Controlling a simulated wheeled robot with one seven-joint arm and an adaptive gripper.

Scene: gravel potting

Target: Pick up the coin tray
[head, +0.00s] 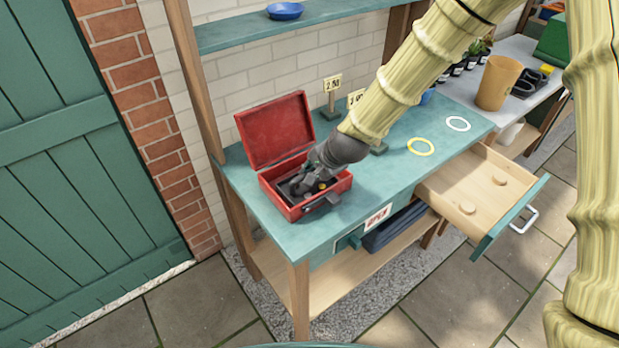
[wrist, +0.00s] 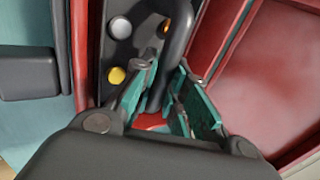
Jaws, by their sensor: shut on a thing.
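The red cash box (head: 275,132) stands open on the left part of the teal bench, its lid tilted back. The dark coin tray (wrist: 126,52) sits in or just over the box; exactly how high I cannot tell. A silver and a yellow coin and a coppery one show in it in the wrist view. My gripper (head: 308,184) reaches down into the box. In the wrist view, my gripper's teal fingers (wrist: 167,75) are closed around the tray's dark upright handle (wrist: 179,38). In the head view my gripper hides part of the tray.
The teal bench top (head: 405,180) has free room right of the box, with a yellow ring (head: 421,147) and a white ring (head: 458,124). Price signs (head: 332,85) stand behind. An open drawer (head: 470,190) juts out in front, holding two round wooden pieces.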

